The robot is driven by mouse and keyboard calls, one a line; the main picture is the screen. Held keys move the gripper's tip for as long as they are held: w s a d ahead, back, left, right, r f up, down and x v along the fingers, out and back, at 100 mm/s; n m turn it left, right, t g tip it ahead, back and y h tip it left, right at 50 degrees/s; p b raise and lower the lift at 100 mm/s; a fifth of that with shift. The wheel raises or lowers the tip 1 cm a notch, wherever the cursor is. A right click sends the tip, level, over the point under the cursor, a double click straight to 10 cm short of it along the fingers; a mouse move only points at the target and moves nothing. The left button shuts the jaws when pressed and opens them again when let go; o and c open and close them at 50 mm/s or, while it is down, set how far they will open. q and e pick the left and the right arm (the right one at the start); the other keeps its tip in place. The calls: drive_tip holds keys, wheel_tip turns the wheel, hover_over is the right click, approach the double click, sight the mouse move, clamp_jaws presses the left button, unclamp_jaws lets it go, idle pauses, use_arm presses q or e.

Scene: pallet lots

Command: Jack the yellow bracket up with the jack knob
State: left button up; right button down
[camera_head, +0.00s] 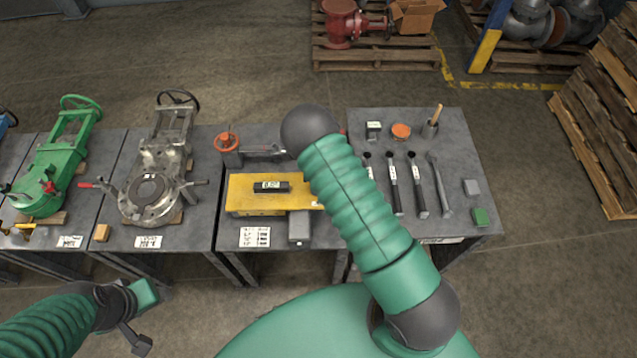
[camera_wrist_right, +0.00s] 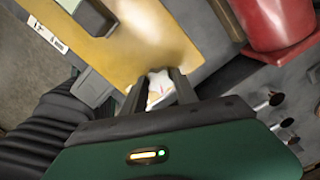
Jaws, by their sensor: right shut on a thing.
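The yellow bracket (camera_head: 245,200) lies flat on the grey table (camera_head: 228,226), with a dark digital level (camera_head: 271,187) on it that seems to read 0.0°. It fills the upper middle of the right wrist view (camera_wrist_right: 150,40). My right gripper (camera_wrist_right: 160,88) is shut on a small pale knob with coloured marks, the jack knob (camera_wrist_right: 160,84), at the bracket's edge. In the head view my right arm hides this gripper. My left gripper (camera_head: 138,335) hangs low at the left, away from the bracket; its finger opening is unclear.
A grey block (camera_head: 299,226) sits at the bracket's front. An orange-red knob (camera_head: 226,142) stands behind it. Several black-headed tools (camera_head: 394,185) lie on the right table. A green valve (camera_head: 55,170) and a grey valve (camera_head: 150,190) stand left. Floor in front is clear.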

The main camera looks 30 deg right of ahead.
drive_tip(key=shift+s+a+f+m, duration=0.1)
drive_tip(key=shift+s+f+m, duration=0.05)
drive_tip(key=shift+m, duration=0.65)
drive_tip(key=c, duration=1)
unclamp_jaws()
drive_tip(key=shift+o, duration=0.2)
wheel_tip(320, 180, up, 17)
drive_tip(key=shift+d, duration=0.25)
drive_tip(key=shift+f, duration=0.15)
